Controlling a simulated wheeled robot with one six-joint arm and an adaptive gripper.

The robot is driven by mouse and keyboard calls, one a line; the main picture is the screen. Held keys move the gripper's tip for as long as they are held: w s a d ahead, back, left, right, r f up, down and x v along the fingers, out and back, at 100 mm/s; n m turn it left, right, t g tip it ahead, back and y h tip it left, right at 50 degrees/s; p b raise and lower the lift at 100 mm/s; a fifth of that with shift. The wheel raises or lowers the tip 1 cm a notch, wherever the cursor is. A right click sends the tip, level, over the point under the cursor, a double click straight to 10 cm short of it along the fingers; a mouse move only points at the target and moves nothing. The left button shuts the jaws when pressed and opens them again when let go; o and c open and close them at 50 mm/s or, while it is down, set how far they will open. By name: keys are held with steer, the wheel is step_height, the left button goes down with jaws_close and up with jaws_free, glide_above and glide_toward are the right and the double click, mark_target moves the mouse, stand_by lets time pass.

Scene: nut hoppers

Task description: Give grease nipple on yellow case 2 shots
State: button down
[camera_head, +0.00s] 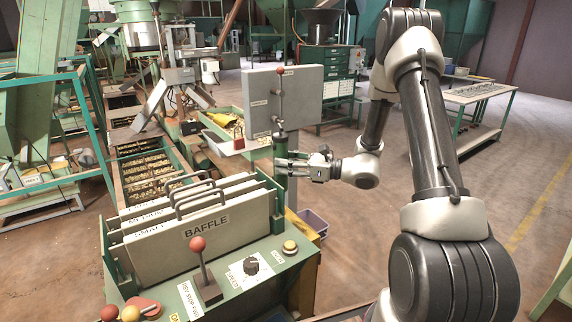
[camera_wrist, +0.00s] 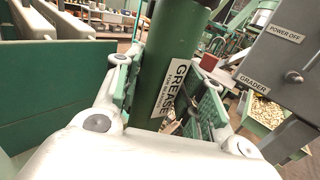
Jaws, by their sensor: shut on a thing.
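A dark green cylinder (camera_wrist: 176,40) with a white label reading GREASE stands between the fingers of my gripper (camera_wrist: 165,98) in the wrist view. The fingers are closed around its sides. In the head view my gripper (camera_head: 284,163) reaches in from the right to the green cylinder (camera_head: 281,147), beside the grey switch panel. The cylinder looks upright. I cannot make out a grease nipple in either view. A yellow piece (camera_head: 311,226) shows behind the right corner of the baffle console; I cannot tell whether it is the yellow case.
The grey panel (camera_head: 300,90) with a red-knobbed lever stands just behind the cylinder; in the wrist view the panel (camera_wrist: 290,60) is close on the right. The baffle plates (camera_head: 205,231) and console knobs lie front left. Open floor lies at right, before a table (camera_head: 480,93).

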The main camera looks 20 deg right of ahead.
mark_target(286, 138)
steer(key=shift+r, duration=0.1)
steer(key=shift+r, duration=3.95)
